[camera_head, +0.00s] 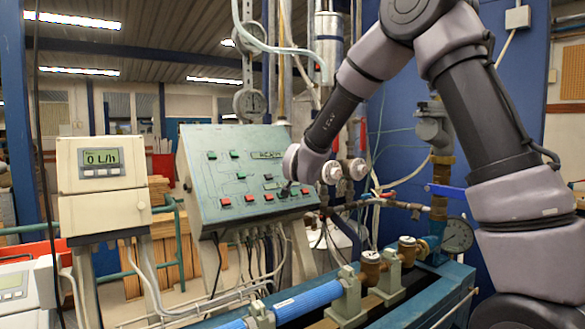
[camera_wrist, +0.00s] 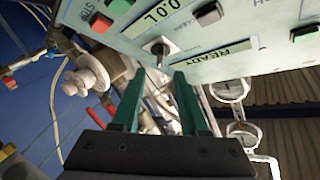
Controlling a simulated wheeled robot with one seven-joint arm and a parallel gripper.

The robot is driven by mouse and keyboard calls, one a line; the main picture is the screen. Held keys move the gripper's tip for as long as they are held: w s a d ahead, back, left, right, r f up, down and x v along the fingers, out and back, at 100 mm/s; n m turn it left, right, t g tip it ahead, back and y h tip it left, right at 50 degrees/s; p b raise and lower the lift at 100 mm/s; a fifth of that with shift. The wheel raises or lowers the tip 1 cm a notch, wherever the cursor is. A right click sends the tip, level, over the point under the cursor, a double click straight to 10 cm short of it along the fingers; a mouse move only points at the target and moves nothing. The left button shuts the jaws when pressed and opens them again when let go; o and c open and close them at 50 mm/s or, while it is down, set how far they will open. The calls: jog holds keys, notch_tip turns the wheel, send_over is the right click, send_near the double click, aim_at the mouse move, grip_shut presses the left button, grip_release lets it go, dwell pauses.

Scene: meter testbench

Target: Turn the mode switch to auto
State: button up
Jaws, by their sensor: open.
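The mode switch (camera_wrist: 160,48) is a small dark knob on a pale square plate, on the grey-green control panel (camera_wrist: 230,25) in the wrist view. Its position label cannot be read. My gripper (camera_wrist: 159,76) has two green fingers, spread apart and empty. The fingertips point at the panel, one to each side of the knob in the picture, and the knob shows in the gap beyond them. In the head view, the sloped control panel (camera_head: 203,170) stands at the centre left. My arm reaches to its right side and hides the switch there.
Red and green buttons and displays reading "0.0 L" and "READY" (camera_wrist: 208,14) surround the switch. Pipes and valves (camera_head: 350,172) lie close to the right, and a blue pipe (camera_head: 305,300) runs below.

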jog(key=s, duration=0.4)
jog(key=shift+s+d+r, duration=0.2)
jog(key=shift+s+r, duration=0.15)
jog(key=shift+s, duration=0.05)
jog(key=s+d+r+n+g+y, duration=0.15)
jog(key=s+d+r+g, duration=0.35)
jog(key=s+d, duration=0.5)
jog(key=s+d+f+g, duration=0.1)
jog(key=s+d+g, duration=0.1)
jog(key=s+d, duration=0.4)
jog(key=s+d+f+g, duration=0.1)
jog(key=s+d, duration=0.6)
jog(key=s, duration=0.9)
jog(key=shift+s+d+f+g+h, duration=0.2)
jog(key=shift+s+f+g+h, duration=0.1)
jog(key=shift+g+h, duration=0.25)
